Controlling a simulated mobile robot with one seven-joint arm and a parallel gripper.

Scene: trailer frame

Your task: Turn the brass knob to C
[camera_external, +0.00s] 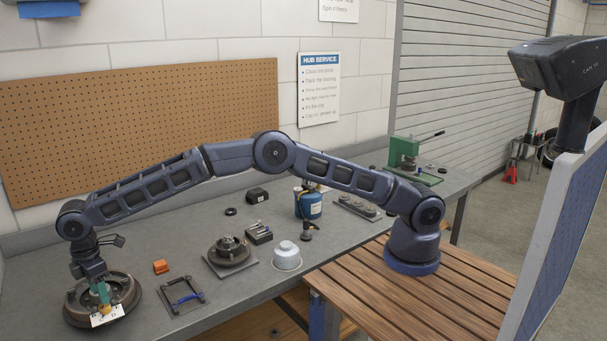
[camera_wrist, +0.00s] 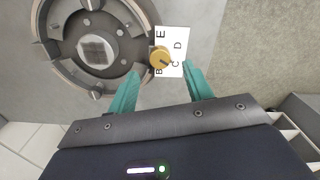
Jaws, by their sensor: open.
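The brass knob (camera_wrist: 160,57) sits on a white card (camera_wrist: 173,40) marked with the letters B, C, D and E, beside a round grey metal hub (camera_wrist: 60,57). A small dark mark shows on the knob's lower right, on the side of C; I cannot tell its exact setting. My gripper (camera_wrist: 161,69) has its teal fingers apart, one on each side of the knob's near side, with a gap to each finger visible. In the external view my gripper (camera_external: 104,303) points down over the card (camera_external: 107,316) at the hub's (camera_external: 75,302) front edge.
A pegboard wall (camera_external: 140,120) rises behind.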

